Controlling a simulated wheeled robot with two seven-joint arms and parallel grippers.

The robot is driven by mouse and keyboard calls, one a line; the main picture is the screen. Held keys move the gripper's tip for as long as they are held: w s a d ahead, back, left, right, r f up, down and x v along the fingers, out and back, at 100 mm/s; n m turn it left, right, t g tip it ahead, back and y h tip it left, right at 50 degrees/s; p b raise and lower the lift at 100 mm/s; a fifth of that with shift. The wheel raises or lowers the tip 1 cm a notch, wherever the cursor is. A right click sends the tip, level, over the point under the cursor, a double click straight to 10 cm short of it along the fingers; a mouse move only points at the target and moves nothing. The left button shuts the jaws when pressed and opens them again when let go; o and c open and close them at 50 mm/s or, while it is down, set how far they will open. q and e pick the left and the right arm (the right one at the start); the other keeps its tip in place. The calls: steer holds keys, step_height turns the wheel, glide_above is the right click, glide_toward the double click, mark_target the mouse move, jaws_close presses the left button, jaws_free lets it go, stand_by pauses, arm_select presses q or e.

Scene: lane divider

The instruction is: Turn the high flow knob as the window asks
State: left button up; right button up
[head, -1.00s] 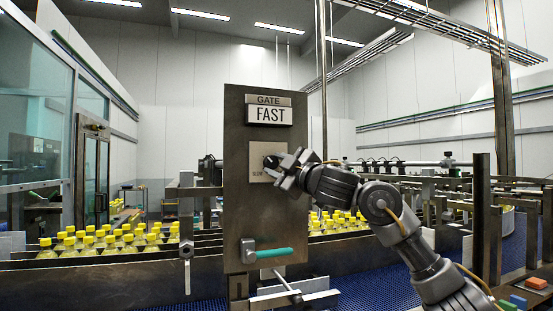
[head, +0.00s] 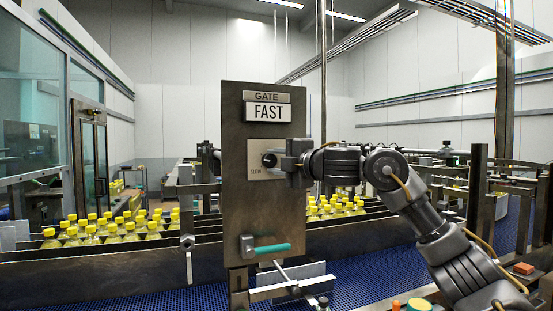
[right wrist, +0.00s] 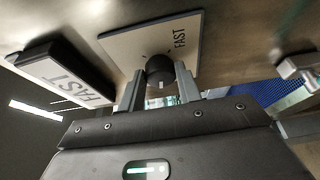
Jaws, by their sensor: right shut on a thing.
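The steel panel (head: 238,200) stands mid-view in the head view. Its window (head: 267,112) reads FAST under a GATE sign (head: 266,96). The dark round knob (head: 269,160) sits on a pale plate (head: 254,152) below, with SLOW faintly lettered at its lower left. In the right wrist view the knob (right wrist: 160,69) lies between my right gripper's fingers (right wrist: 160,88), a pale mark on its near side. FAST is lettered on the plate (right wrist: 135,42). My right gripper (head: 280,160) is shut on the knob, partly hiding it. My left gripper is out of view.
A teal-handled lever (head: 270,249) sits low on the panel. Rows of yellow-capped bottles (head: 110,226) stand in lanes behind it, along steel rails. A blue conveyor belt (head: 370,255) runs below. A glass-walled enclosure (head: 35,100) is at left.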

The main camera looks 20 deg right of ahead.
stand_by(0.4)
steer(key=o, duration=1)
steer(key=b+v, duration=0.5)
steer(key=v, duration=0.5)
steer(key=shift+s+d, duration=0.25)
steer(key=shift+s, duration=0.1)
